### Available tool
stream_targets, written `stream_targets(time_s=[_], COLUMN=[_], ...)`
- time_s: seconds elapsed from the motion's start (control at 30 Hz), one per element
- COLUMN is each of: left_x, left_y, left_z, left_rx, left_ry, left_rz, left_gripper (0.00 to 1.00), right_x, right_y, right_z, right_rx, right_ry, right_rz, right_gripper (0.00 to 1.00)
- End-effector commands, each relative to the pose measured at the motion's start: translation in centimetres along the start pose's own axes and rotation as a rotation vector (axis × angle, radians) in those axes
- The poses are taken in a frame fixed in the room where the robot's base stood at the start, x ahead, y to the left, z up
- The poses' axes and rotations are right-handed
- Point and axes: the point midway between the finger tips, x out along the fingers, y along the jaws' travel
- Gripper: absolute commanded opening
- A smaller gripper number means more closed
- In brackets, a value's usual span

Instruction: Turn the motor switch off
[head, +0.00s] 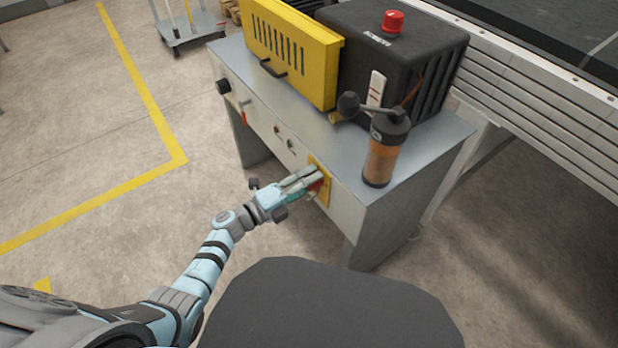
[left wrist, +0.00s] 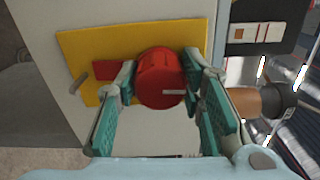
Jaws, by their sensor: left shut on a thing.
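The motor switch is a red round knob (left wrist: 161,80) with a pale mark on its face, set on a yellow plate (left wrist: 75,52) on the machine's front panel. In the head view the yellow plate (head: 325,190) shows at the right part of the panel, with the knob mostly hidden behind my gripper. My left gripper (head: 314,178) reaches the plate from the left; in the left wrist view its green-padded fingers (left wrist: 160,95) stand on both sides of the knob, shut on it. My right gripper is not in view.
The machine table (head: 225,50) carries a yellow guard (head: 290,50), a black box (head: 350,50) with a red button (head: 393,21), and an orange cylinder (head: 380,160) at its near edge. A black knob (head: 223,86) sits farther left on the panel. Open floor lies to the left.

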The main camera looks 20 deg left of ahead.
Motion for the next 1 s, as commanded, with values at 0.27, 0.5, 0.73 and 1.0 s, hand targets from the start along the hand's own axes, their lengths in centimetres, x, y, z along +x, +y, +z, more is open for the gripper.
stream_targets(time_s=[0.27, 0.5, 0.73, 1.0], left_x=[-0.02, -0.02, -0.02, 0.0], left_y=[0.03, 0.07, 0.07, 0.04], left_z=[-0.02, -0.02, -0.03, -0.01], left_rx=[-0.075, -0.086, -0.085, -0.084], left_ry=[0.001, 0.001, 0.0, 0.0], left_rz=[0.001, 0.001, 0.001, 0.0], left_gripper=[0.08, 0.08, 0.39, 0.56], right_x=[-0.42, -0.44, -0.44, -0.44], right_y=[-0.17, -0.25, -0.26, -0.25], right_z=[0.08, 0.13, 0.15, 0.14], right_rx=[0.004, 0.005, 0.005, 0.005], right_ry=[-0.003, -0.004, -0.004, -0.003], right_rz=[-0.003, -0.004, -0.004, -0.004], right_gripper=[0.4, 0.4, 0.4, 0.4])
